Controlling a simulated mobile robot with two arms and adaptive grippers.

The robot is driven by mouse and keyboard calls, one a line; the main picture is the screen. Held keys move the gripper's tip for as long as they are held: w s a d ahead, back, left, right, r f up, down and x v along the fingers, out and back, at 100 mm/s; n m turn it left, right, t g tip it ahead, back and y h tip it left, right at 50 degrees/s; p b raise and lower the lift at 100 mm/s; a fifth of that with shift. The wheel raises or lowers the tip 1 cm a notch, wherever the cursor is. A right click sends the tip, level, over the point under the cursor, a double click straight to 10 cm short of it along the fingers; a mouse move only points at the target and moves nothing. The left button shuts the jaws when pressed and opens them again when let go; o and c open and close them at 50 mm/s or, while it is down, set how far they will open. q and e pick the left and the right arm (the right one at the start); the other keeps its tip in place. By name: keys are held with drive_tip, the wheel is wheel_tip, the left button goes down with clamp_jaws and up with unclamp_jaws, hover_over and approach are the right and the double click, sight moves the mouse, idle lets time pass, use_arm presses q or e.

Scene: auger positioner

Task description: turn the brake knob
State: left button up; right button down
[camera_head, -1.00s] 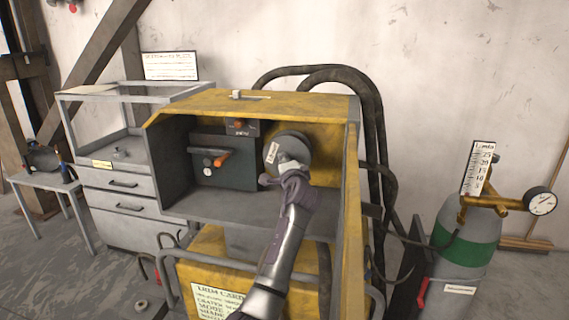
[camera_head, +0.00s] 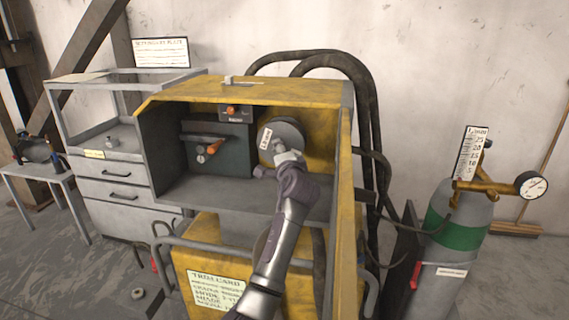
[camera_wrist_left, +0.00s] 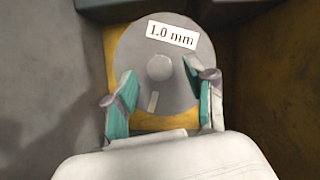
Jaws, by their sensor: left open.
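A grey spool disc with a "1.0 mm" label (camera_head: 284,132) sits at the right inside the yellow machine. In the left wrist view the disc (camera_wrist_left: 150,35) faces me, with a round grey knob (camera_wrist_left: 160,67) at its centre, probably the brake knob. My left gripper (camera_head: 287,157) is in front of the disc. In the wrist view its two teal-padded fingers (camera_wrist_left: 160,80) are apart, one on each side of the knob, with nothing held. Whether they touch the disc cannot be told. The hand hides the knob in the head view. My right gripper is not in view.
A dark feeder box (camera_head: 222,150) with an orange-tipped handle stands left of the disc. The yellow cabinet (camera_head: 250,93) encloses the bay above and at the right. A gas cylinder (camera_head: 455,235) stands at the right, and a grey drawer unit (camera_head: 120,190) at the left.

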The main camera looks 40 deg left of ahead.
use_arm(q)
drive_tip(key=v, duration=0.8)
drive_tip(key=shift+s+d, duration=0.2)
drive_tip(key=shift+d, duration=0.1)
drive_tip(key=shift+f, duration=0.1)
